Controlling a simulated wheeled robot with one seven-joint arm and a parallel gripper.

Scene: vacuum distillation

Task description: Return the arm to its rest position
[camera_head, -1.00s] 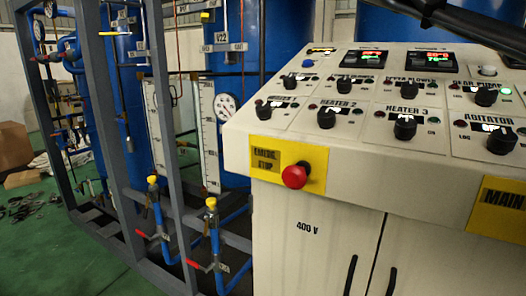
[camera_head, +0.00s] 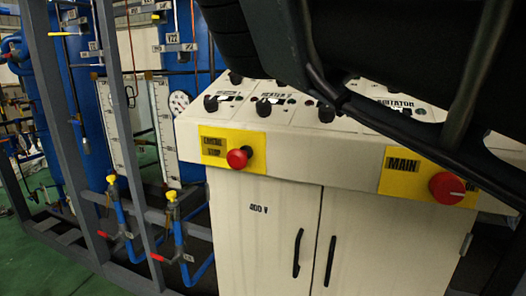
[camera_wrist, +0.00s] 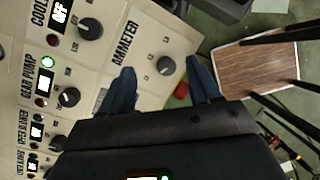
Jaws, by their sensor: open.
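My gripper (camera_wrist: 160,85) shows in the wrist view with two blue fingers set apart and nothing between them. Below the fingers in that view is the control panel (camera_wrist: 110,75), with black knobs beside the labels COOL, GEAR PUMP and AMMETER. The fingers look to be above the panel's edge; I cannot tell the exact height. In the head view my dark arm fills the upper right and hides much of the panel top. The cream control cabinet (camera_head: 265,200) stands below it, with its doors closed. My gripper itself cannot be made out in the head view.
A red emergency stop button (camera_head: 238,158) and a red MAIN switch (camera_head: 447,188) stick out from the cabinet front. A grey frame (camera_head: 76,130) with blue vessels and yellow-topped valves stands at left. A brown wooden surface (camera_wrist: 255,67) lies beyond the panel. Green floor is open at lower left.

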